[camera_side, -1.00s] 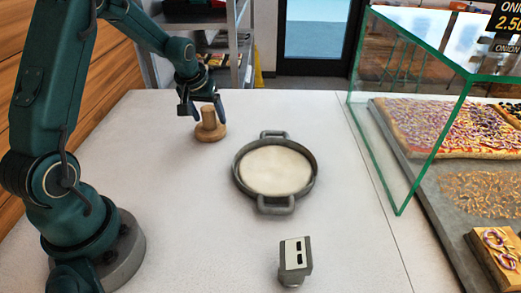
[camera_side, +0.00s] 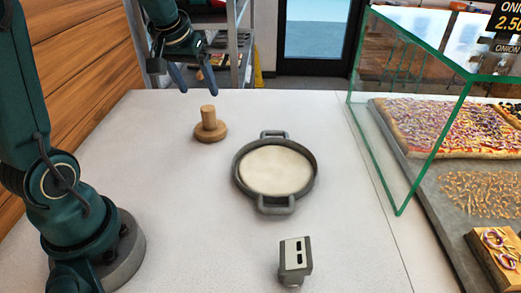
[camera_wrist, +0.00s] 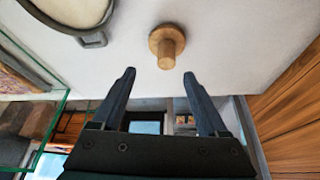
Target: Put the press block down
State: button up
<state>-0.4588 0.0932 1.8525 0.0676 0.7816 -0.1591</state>
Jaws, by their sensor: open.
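The press block (camera_side: 210,127) is a round wooden disc with an upright peg handle. It stands upright on the white counter, to the left of and beyond the pan, apart from it. It also shows in the wrist view (camera_wrist: 167,45), beyond the fingertips. My gripper (camera_side: 195,80) is open and empty, raised above and behind the press block in the side view, not touching it. In the wrist view both fingers of my gripper (camera_wrist: 158,80) are spread with nothing between them.
A grey two-handled pan (camera_side: 240,187) holding pale dough stands mid-counter. A small grey and white device (camera_side: 295,262) sits at the front. A glass case (camera_side: 398,150) with topped pizzas is on the right.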

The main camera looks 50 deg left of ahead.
jog(key=s+d+m+t+h, duration=0.1)
jog(key=s+d+m, duration=0.5)
jog(key=s+d, duration=0.8)
jog(key=shift+d+r+m+t+h, duration=0.25)
jog(key=shift+d+m+t+h, duration=0.05)
jog(key=shift+d+h, duration=0.5)
